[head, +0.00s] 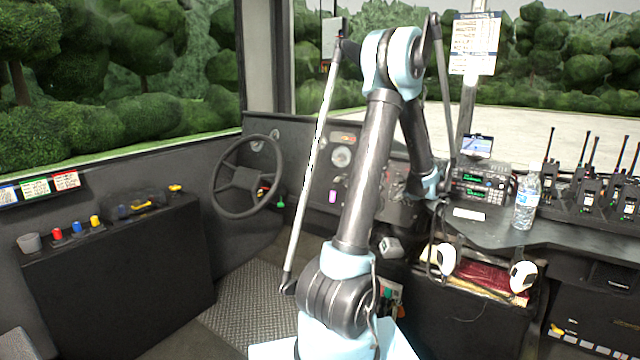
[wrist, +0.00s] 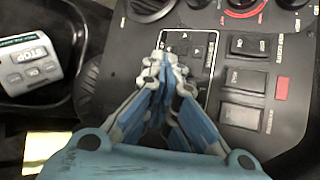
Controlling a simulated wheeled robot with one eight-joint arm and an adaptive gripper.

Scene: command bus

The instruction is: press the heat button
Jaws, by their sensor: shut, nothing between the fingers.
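My gripper (wrist: 165,58) shows in the wrist view with its blue and grey fingers together and nothing between them. Its tips are over or close to the small outlined button group (wrist: 190,48) on the dark control panel (wrist: 225,20); I cannot tell whether they touch. Right of the tips, black rocker switches sit in a column: an upper one (wrist: 250,46), a middle one (wrist: 247,79) and a paler lower one (wrist: 240,116). Their lettering is too small to read, so I cannot tell which is the heat button. The fingers hide part of the panel.
Knobs (wrist: 243,5) line the panel's top. In the head view, a steering wheel (head: 218,190) is left of my arm; a water bottle (head: 525,202) and radios (head: 587,200) are right.

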